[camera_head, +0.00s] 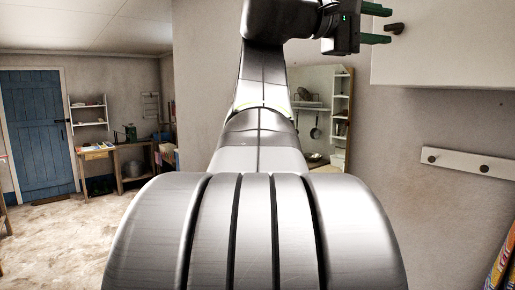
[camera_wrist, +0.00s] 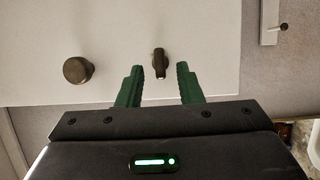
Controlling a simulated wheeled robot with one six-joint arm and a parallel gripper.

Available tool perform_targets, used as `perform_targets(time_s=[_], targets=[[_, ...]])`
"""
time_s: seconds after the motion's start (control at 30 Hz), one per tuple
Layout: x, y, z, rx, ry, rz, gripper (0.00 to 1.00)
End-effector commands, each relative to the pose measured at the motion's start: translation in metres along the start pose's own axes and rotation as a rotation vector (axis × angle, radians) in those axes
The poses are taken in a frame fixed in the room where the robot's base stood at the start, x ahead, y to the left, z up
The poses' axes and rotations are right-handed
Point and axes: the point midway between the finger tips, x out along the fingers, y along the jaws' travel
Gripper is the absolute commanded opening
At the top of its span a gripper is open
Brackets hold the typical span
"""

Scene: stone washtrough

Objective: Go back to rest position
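My gripper (camera_head: 387,25) is at the top right of the head view, with its green fingers spread and pointing right. In the wrist view my gripper (camera_wrist: 159,71) shows open with a clear gap between its fingertips. A dark knob or peg (camera_wrist: 160,58) on a white panel (camera_wrist: 215,45) lies just ahead of that gap; I cannot tell if a finger touches it. A dark knob (camera_head: 394,28) also shows close to the fingertips in the head view. Nothing is held. My arm rises through the middle of the head view.
A white cabinet (camera_head: 450,50) hangs at the upper right, close to my gripper. A white peg rail (camera_head: 468,164) is on the wall below. A round dark knob (camera_wrist: 78,70) sits left on the panel. A blue door (camera_head: 42,135) and wooden table (camera_head: 118,158) stand far left; the floor there has free room.

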Motion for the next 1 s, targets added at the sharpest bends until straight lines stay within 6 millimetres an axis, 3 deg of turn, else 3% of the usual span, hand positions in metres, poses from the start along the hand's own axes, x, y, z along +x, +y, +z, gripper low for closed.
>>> perform_targets(time_s=[0.23,0.67,1.0], targets=[[0.009,0.001,0.002,0.0,0.0,0.002,0.33],[-0.001,0.003,0.006,0.004,0.002,0.007,0.33],[-0.032,0.002,0.004,0.004,0.005,0.007,0.33]])
